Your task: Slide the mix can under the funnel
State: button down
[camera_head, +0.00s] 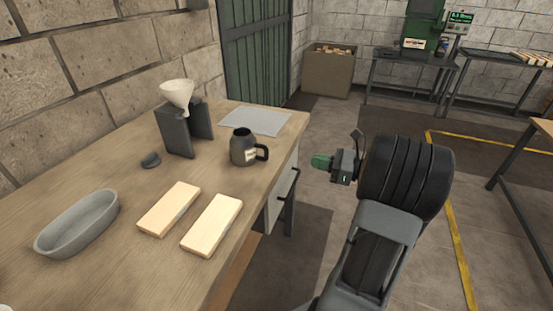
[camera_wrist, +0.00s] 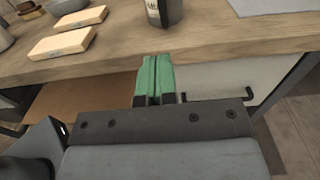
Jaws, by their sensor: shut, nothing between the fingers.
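The mix can (camera_head: 244,149) is a dark grey can with a black handle and a pale label, upright on the wooden table near its right edge. Its lower part also shows in the wrist view (camera_wrist: 165,12). The cream funnel (camera_head: 177,95) sits in a dark stand (camera_head: 182,130) to the left of the can and further back from the table edge. The can is apart from the stand. My gripper (camera_head: 321,161) has green fingers, shut and empty, off the table's edge to the right of the can. In the wrist view the green fingertips (camera_wrist: 156,60) point toward the can.
Two pale wooden blocks (camera_head: 169,208) (camera_head: 212,224) and a grey oval tub (camera_head: 78,222) lie on the near table. A grey mat (camera_head: 256,121) lies behind the can. A drawer handle (camera_head: 288,185) sticks out below the edge.

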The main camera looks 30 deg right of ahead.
send_near(250, 147)
jog(key=w, duration=0.1)
jog(key=w+f, duration=0.1)
jog(key=w, duration=0.1)
jog(key=shift+w+f+b, duration=0.25)
jog(key=shift+f+b, duration=0.05)
dwell(0.3)
